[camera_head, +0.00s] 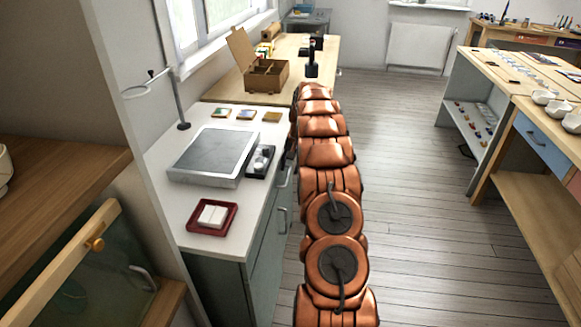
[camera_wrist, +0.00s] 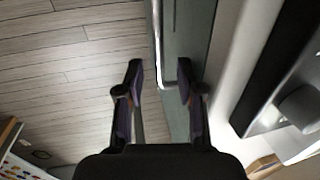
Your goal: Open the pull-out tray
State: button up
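The grey-green cabinet (camera_head: 262,262) under the white worktop has metal bar handles on its front, one lower (camera_head: 283,221) and one partly hidden by my arm. I cannot tell which front belongs to the pull-out tray. In the wrist view a metal handle (camera_wrist: 158,50) stands off a grey-green front (camera_wrist: 190,40). My gripper (camera_wrist: 160,82) is open, with one finger on each side of the handle's bent end. The right finger is close to the front; whether it touches cannot be told.
On the worktop (camera_head: 230,245) are a grey slab (camera_head: 212,155), a black tray (camera_head: 261,162) and a red tray (camera_head: 212,217) with white blocks. A wooden box (camera_head: 264,75) stands farther back. The plank floor (camera_head: 410,220) to the right is clear up to the wooden benches.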

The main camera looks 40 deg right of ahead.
jog(key=shift+f, duration=0.45)
grip_shut()
jog(key=shift+w, duration=0.1)
